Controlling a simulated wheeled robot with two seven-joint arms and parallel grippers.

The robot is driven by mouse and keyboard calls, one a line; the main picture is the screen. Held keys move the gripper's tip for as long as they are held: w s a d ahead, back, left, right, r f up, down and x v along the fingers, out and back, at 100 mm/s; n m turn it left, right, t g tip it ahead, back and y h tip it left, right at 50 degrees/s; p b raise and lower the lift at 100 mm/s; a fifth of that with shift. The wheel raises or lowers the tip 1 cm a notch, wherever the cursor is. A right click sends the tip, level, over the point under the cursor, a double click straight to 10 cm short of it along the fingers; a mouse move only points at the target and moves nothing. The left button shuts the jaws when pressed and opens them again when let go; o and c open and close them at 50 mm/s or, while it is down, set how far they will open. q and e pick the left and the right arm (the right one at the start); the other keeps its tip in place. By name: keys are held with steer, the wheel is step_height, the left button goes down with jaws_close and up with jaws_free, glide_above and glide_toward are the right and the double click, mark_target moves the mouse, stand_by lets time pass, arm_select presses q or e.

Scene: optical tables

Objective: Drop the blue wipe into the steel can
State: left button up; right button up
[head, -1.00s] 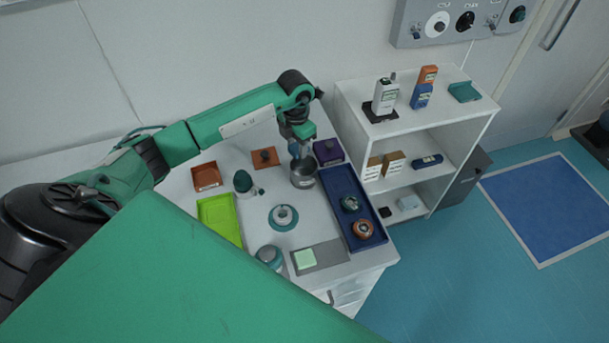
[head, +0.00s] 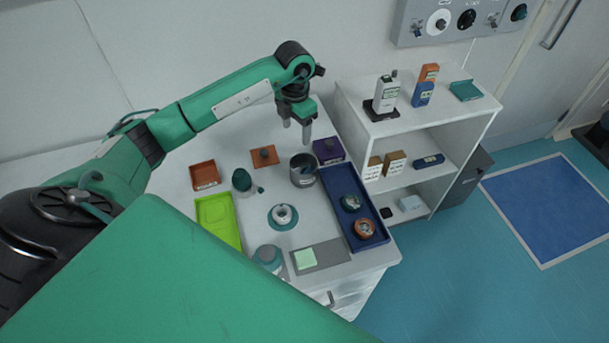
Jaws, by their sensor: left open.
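The steel can (head: 303,180) stands on the white table, left of the dark blue tray's far end. A small blue patch, which looks like the blue wipe (head: 308,170), shows inside its mouth. Most of the can's inside is dark, so the wipe's full shape is hidden. My left gripper (head: 296,133) hangs above the can, fingers pointing down, apart from each other and clear of the rim. Nothing shows between its fingers. My right gripper is not in view.
The dark blue tray (head: 337,188) holds two round parts. A purple box (head: 328,150) stands behind the can, and an orange plate (head: 264,158) lies left of it. A lime tray (head: 217,222) and a white shelf unit (head: 418,122) flank the area.

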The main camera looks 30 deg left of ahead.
arm_select(q)
step_height(320, 180, up, 8)
steer(key=b, duration=0.2)
stand_by(0.5)
